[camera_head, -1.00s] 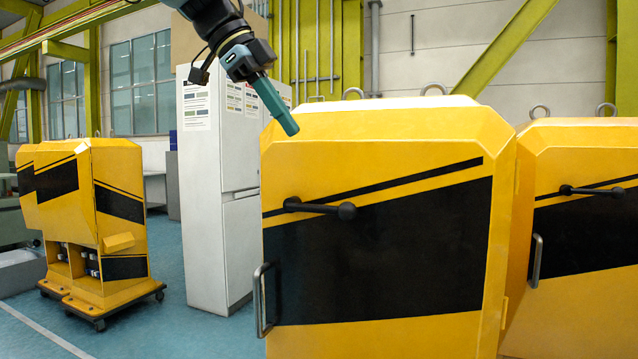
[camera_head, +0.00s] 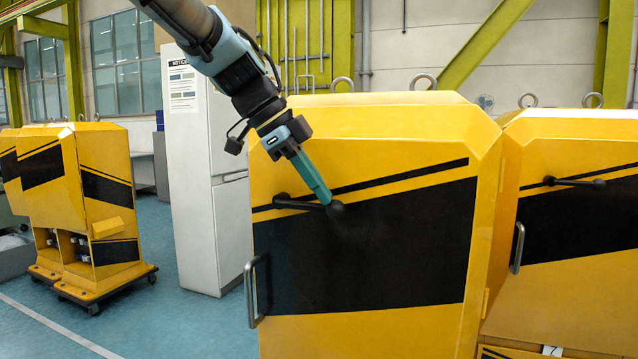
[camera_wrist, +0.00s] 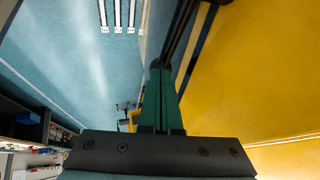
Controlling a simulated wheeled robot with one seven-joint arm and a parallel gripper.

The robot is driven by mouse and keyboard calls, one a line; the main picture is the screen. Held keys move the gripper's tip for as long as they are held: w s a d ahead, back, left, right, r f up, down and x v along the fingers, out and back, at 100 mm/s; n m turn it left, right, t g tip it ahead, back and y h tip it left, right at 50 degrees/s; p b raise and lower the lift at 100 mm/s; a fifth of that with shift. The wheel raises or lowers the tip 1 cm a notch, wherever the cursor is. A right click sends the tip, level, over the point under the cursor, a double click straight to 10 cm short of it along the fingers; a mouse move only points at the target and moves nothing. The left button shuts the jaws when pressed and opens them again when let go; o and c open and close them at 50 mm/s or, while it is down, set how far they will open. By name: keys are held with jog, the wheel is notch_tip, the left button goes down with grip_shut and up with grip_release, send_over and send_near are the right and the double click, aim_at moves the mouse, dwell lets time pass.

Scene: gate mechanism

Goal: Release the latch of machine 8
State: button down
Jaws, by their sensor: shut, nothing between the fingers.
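A yellow machine with a black panel (camera_head: 400,250) stands in the middle of the head view; I see no number on it. Its latch, a black lever (camera_head: 298,203) with a ball knob (camera_head: 336,209) at its right end, lies nearly level across the upper door. My gripper (camera_head: 326,199) is shut and empty, its teal fingers pointing down right with the tips at the lever just left of the knob. Whether they touch cannot be told. In the wrist view the green fingers (camera_wrist: 162,100) are together, with a dark bar beyond them and the yellow surface on the right.
A metal door handle (camera_head: 251,290) is on the left edge of the machine. A similar machine (camera_head: 580,240) with its own lever (camera_head: 572,182) stands close on the right. A white cabinet (camera_head: 195,200) and other yellow machines (camera_head: 105,200) are left. Blue floor lies between.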

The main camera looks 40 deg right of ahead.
aim_at(327, 212)
dwell(0.3)
jog(key=shift+s+d+f+m+t+y+b, duration=0.2)
jog(key=shift+f+t+y+b, duration=0.35)
jog(key=shift+f, duration=0.25)
jog(key=shift+s+d+f+m+t+y+b, duration=0.1)
jog(key=shift+s+f+t+y+b, duration=0.2)
jog(key=shift+f+t+b, duration=0.4)
jog(key=shift+w+a+f+b, duration=0.1)
jog(key=shift+w+f+b, duration=0.05)
jog(key=shift+f+b, duration=0.75)
jog(key=shift+w+a+f+b, duration=0.1)
jog(key=shift+w+f+b, duration=0.05)
jog(key=shift+f+b, duration=0.75)
jog(key=shift+f, duration=0.1)
